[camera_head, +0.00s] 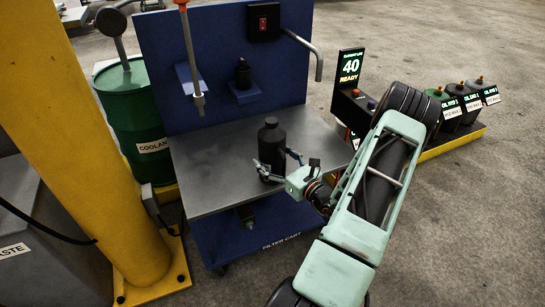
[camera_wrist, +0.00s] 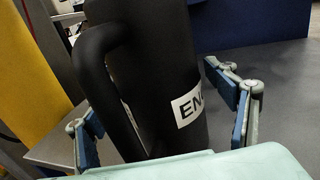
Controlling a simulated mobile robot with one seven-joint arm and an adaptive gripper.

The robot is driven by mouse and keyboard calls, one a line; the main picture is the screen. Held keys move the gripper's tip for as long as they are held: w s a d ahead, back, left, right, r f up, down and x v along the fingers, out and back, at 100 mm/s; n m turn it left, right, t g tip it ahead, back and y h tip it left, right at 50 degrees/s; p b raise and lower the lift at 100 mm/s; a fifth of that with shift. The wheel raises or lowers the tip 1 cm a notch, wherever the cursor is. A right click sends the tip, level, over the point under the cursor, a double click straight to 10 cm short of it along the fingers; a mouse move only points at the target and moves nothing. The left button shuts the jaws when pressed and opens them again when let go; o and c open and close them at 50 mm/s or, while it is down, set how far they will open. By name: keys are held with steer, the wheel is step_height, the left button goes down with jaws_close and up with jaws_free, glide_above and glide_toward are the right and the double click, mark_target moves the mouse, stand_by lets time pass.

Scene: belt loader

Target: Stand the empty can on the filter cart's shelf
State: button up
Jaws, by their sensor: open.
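A black can (camera_head: 271,143) with a neck and cap stands upright on the grey shelf (camera_head: 215,182) of the blue filter cart (camera_head: 260,229). In the wrist view the can (camera_wrist: 165,60) fills the middle, with its handle on the left and a white label, partly cut off, reading "EN". My gripper (camera_head: 277,166) is at the can from the right, its fingers on either side of the body. In the wrist view the fingers of my gripper (camera_wrist: 165,115) are spread, with a visible gap between the right finger and the can. The can's base is hidden in the wrist view.
A small dark bottle (camera_head: 243,74) sits on a bracket on the cart's back panel, and a nozzle (camera_head: 197,98) hangs over the shelf. A yellow post (camera_head: 85,120) and green coolant drum (camera_head: 137,115) stand left. Labelled oil containers (camera_head: 466,100) stand right.

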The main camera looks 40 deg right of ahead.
steer(key=shift+r, duration=0.25)
steer(key=s+p, duration=0.2)
steer(key=s, duration=1)
steer(key=shift+d+p, duration=0.15)
steer(key=shift+p, duration=0.2)
steer(key=shift+f, duration=0.1)
